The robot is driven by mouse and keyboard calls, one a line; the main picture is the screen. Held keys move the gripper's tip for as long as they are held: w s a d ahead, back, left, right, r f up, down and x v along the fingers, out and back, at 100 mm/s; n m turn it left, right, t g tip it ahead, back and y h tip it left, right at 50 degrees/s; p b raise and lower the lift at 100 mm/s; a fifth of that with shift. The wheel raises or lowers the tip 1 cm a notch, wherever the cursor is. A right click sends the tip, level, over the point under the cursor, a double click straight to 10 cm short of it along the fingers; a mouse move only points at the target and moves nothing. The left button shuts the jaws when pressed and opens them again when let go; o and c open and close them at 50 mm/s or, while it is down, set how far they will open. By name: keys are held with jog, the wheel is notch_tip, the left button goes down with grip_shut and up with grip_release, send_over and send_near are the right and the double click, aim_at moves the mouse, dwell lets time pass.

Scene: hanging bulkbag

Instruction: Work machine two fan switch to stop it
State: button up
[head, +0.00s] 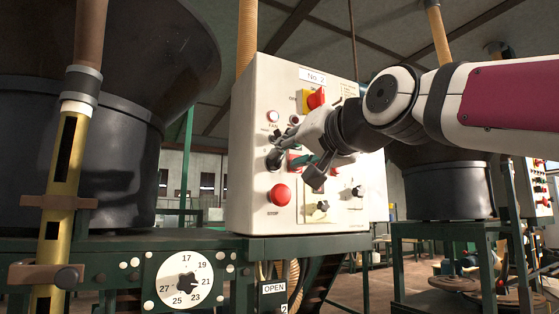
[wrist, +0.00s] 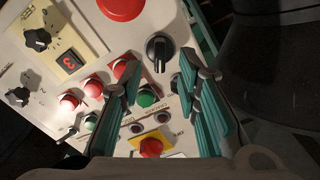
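The machine two control box (head: 255,90) is a white cabinet labelled "No. 2". A black rotary switch (head: 273,159) sits on its left side, below a small lamp (head: 273,116) with a "FAN" label. My gripper (head: 296,160) is at the panel, just right of this switch, covering nearby controls. In the wrist view, the black switch (wrist: 160,50) has a pale pointer line and shows between and beyond the fingertips. My gripper (wrist: 162,68) is open with green pads apart and nothing between them. Contact with the panel cannot be told.
A red stop button (head: 279,195) is below the switch; it also shows in the wrist view (wrist: 120,8). A red switch on yellow (head: 315,98) is above my gripper. Green (wrist: 148,97) and red buttons crowd the fingers. A dial (head: 185,280) is on the green frame below.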

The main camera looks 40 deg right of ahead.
aim_at(277, 162)
jog(key=shift+x, duration=1.35)
jog(key=shift+c, duration=0.2)
grip_shut()
jog(key=n+b, duration=0.2)
jog(key=n, duration=0.3)
jog(key=shift+a+n, duration=0.15)
jog(key=shift+n, duration=0.25)
jog(key=n, duration=0.6)
jog(key=shift+a+b, duration=0.1)
jog(key=shift+b, duration=0.2)
jog(key=shift+o, duration=0.2)
grip_release()
